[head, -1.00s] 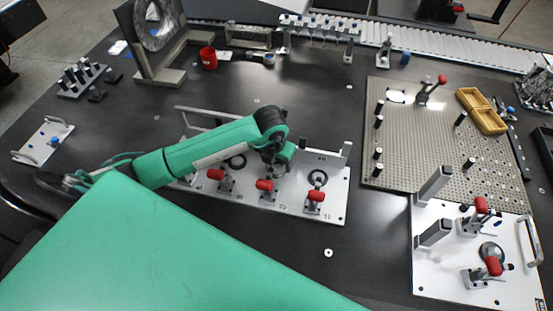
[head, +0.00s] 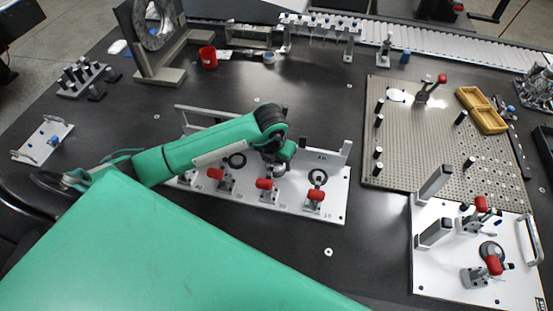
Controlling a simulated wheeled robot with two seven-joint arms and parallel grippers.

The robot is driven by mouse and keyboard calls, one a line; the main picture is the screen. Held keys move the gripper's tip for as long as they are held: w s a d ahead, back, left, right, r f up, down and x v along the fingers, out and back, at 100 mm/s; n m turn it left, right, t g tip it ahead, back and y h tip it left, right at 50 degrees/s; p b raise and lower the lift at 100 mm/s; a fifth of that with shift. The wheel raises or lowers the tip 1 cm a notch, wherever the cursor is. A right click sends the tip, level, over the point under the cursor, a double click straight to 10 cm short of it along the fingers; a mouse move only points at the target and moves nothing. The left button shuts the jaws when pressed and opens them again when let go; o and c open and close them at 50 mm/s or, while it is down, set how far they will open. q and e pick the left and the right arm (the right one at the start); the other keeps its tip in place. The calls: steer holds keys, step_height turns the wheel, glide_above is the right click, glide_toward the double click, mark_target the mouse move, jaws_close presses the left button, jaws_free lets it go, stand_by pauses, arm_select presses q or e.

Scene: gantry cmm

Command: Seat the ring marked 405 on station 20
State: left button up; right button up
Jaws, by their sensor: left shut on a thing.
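The pale fixture plate (head: 335,202) lies in the middle of the table, with a row of stations and red-handled clamps (head: 265,184). One dark ring (head: 237,160) sits at a station left of my left gripper, and another dark ring (head: 317,177) at the right-hand station. My left gripper (head: 277,168) points down over the station between them, behind the middle clamp. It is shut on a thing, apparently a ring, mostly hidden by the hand. Whether that touches the station cannot be told. Ring marks and station numbers are too small to read surely. My right gripper is out of view.
A perforated plate (head: 400,140) with black posts and a yellow tray (head: 482,110) is at the right. A white clamp plate (head: 440,280) is at the front right. A red cup (head: 208,57) stands at the back left.

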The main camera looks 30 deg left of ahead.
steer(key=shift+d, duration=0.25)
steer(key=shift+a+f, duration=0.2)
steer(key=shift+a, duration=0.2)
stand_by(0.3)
arm_select(q)
steer(key=shift+f+b, duration=0.4)
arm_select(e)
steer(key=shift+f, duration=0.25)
